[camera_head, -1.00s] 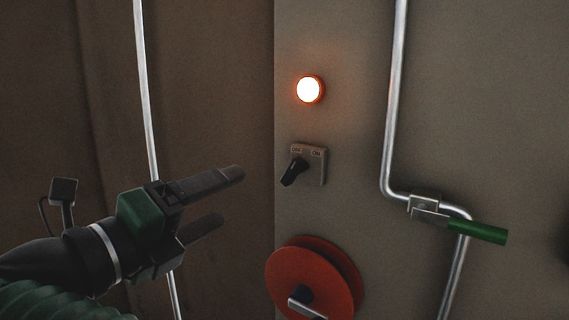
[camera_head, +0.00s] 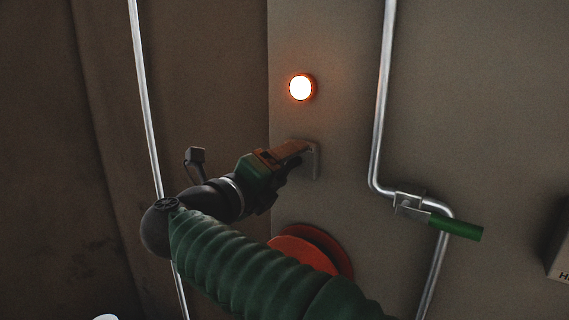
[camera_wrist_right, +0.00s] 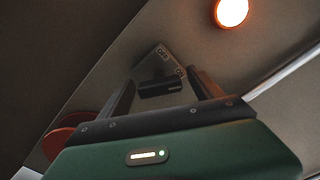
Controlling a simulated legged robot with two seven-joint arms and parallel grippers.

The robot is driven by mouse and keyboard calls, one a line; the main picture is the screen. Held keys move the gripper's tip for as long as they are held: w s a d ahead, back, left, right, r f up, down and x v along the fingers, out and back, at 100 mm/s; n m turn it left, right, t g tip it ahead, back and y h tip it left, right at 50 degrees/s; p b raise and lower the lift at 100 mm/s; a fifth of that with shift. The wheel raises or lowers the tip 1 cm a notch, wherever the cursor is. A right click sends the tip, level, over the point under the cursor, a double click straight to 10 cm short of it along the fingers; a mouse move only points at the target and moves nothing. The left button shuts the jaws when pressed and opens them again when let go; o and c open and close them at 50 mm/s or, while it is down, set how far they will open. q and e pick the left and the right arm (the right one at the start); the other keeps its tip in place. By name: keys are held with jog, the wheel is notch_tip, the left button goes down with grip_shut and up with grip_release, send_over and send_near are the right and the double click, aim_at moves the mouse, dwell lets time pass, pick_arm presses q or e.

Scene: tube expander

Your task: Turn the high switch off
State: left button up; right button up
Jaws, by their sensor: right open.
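The switch (camera_head: 316,160) is a small grey plate on the panel, below a lit orange lamp (camera_head: 301,87). My right gripper (camera_head: 298,158) is open in front of it and hides its knob in the head view. In the right wrist view, the labelled plate (camera_wrist_right: 163,60) shows tilted, with the black knob (camera_wrist_right: 158,87) between the spread fingers of my right gripper (camera_wrist_right: 165,84). Whether a finger touches the knob I cannot tell. My left gripper is not in view.
A red wheel (camera_head: 325,245) sits below the switch, partly behind my right arm. A metal pipe (camera_head: 380,110) with a green-handled valve (camera_head: 455,226) runs to the right. A thinner pipe (camera_head: 146,90) stands on the left. A grey box (camera_head: 560,245) is at the right edge.

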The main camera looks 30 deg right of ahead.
jog(key=shift+w+a, duration=0.1)
jog(key=shift+w, duration=0.05)
jog(key=c, duration=0.5)
jog(key=shift+f, duration=0.1)
jog(key=c, duration=0.9)
